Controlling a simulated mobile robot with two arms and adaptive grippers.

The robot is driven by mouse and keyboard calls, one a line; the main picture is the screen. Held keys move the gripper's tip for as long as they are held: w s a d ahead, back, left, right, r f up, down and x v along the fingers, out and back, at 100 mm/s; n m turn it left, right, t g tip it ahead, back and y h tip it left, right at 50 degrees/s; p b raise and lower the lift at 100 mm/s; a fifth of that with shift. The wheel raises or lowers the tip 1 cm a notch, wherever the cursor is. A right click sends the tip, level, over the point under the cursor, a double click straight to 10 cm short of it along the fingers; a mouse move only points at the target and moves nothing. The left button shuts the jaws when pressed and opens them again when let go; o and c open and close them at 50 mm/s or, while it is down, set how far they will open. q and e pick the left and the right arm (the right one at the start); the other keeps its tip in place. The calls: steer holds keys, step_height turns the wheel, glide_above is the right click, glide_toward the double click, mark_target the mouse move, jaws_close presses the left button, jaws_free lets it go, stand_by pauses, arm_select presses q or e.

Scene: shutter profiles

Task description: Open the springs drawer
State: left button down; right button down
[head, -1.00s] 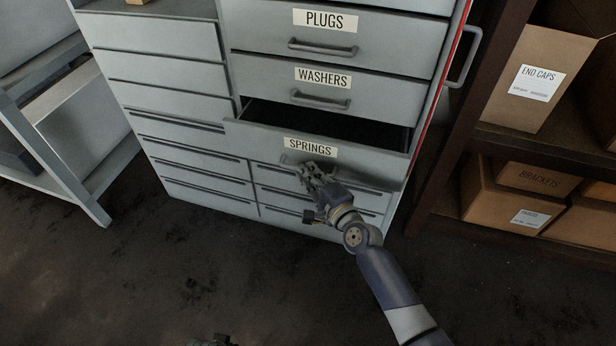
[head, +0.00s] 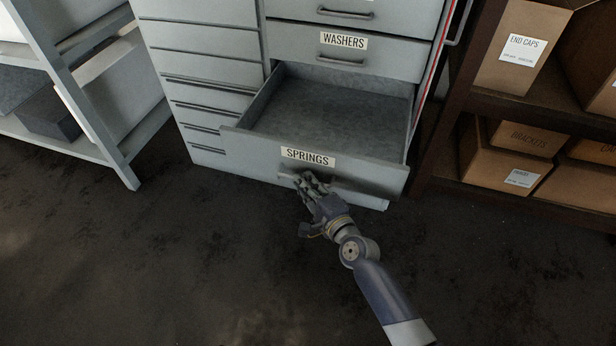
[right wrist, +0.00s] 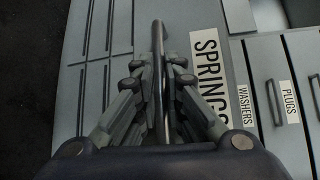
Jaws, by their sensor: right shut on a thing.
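The springs drawer (head: 240,146) is pulled well out of the grey cabinet in the head view, and its bare inside floor shows. Its label reads SPRINGS, and the label also shows in the right wrist view (right wrist: 208,85). My right gripper (head: 308,183) is at the drawer's front, below the label. In the right wrist view its fingers (right wrist: 158,88) are shut around the drawer's bar handle (right wrist: 158,45). In the head view the hand hides part of the handle. My left gripper does not show in the current frames.
The washers drawer (head: 390,60) above is shut. A dark shelf with cardboard boxes (head: 505,165) stands close on the right. A grey rack (head: 85,95) stands on the left. The dark floor (head: 200,260) in front is clear.

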steer(key=shift+s+f, duration=0.1)
steer(key=shift+s, duration=0.15)
steer(key=c, duration=1.7)
jaws_free()
steer(key=v, duration=1.2)
